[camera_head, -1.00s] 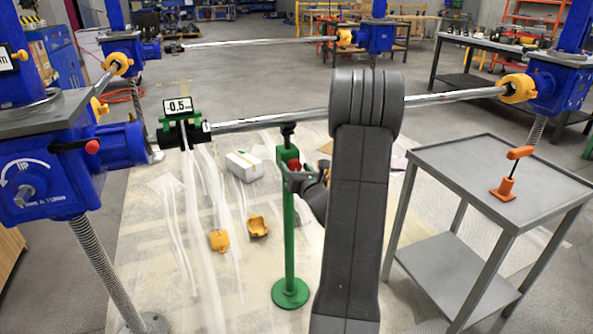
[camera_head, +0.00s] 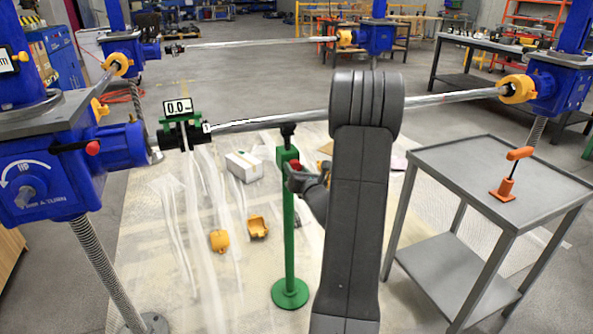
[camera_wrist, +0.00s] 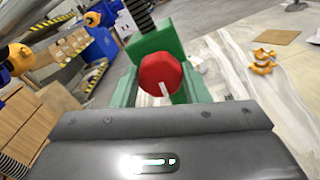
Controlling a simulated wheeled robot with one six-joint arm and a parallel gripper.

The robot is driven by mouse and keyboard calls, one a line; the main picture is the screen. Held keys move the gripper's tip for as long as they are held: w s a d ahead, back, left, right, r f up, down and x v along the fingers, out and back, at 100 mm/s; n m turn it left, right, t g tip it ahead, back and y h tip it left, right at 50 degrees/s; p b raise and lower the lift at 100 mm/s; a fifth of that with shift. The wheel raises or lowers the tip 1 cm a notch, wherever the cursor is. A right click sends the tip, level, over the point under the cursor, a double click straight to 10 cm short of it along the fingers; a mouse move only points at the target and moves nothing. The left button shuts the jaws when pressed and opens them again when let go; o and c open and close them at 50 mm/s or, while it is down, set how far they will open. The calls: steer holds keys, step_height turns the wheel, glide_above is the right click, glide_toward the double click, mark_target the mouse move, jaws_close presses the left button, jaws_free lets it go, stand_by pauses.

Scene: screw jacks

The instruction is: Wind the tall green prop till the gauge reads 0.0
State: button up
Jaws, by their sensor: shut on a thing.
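The tall green prop (camera_head: 289,235) stands upright on a round green foot, its dark head under the long steel shaft (camera_head: 270,121). The gauge (camera_head: 178,107) on the green coupling (camera_head: 180,131) at the shaft's left end reads 0.0. My gripper (camera_head: 297,178) is at the prop's upper part, partly hidden by my arm. In the wrist view the prop's red knob (camera_wrist: 160,80), with a white mark, sits at the gripper in front of the green body (camera_wrist: 155,42). My gripper is shut on the knob; the fingertips are mostly hidden.
Blue screw jacks (camera_head: 45,170) stand at the left and right (camera_head: 553,82). A grey table (camera_head: 480,170) with an orange clamp-like tool (camera_head: 512,172) is at the right. Yellow coupling halves (camera_head: 219,240) and a white box (camera_head: 244,166) lie on the floor sheet.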

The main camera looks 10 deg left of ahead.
steer(key=o, duration=1)
steer(key=p+v, duration=0.1)
steer(key=v, duration=1.2)
steer(key=shift+s+d, duration=0.3)
stand_by(0.6)
